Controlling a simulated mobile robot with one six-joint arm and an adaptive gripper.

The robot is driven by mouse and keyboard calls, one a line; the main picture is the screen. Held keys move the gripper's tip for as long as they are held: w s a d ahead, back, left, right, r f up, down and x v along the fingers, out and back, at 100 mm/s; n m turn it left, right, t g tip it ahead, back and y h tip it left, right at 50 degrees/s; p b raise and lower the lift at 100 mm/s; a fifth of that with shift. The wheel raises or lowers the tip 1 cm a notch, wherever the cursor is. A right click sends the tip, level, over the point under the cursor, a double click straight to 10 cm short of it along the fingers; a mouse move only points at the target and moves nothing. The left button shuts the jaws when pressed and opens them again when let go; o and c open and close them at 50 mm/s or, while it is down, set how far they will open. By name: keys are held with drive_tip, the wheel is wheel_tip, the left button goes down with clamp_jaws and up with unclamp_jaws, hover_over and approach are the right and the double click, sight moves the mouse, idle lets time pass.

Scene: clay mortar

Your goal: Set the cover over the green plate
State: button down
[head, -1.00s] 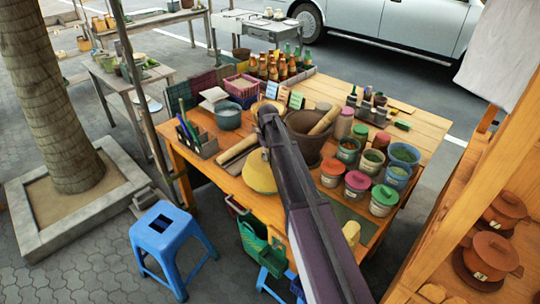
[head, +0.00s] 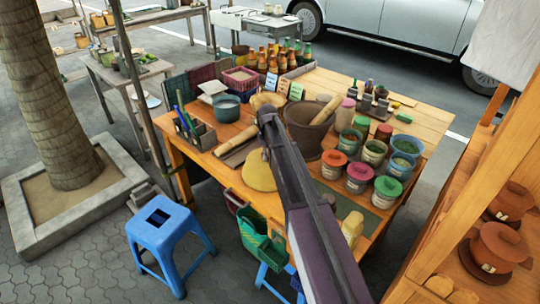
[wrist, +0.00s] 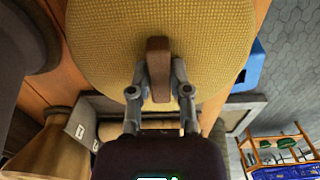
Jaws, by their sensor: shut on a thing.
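The cover is a yellow woven dome with a brown handle. It shows in the head view (head: 258,174) at the table's front edge, left of my arm and partly behind it. In the wrist view the cover (wrist: 105,45) fills the upper middle. My gripper (wrist: 160,68) is shut on the cover's brown handle, one finger on each side. In the head view my arm hides the gripper. I do not see a green plate; the space under the cover is hidden. I cannot tell whether the cover touches the table.
A large brown mortar (head: 306,135) stands right behind the cover. Several lidded tubs (head: 359,178) stand to the right, and a pen box (head: 197,136) to the left. A blue stool (head: 170,228) stands on the floor in front. A shelf with clay pots (head: 498,245) is at right.

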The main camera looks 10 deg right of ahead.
drive_tip(key=shift+c, duration=2.4)
unclamp_jaws()
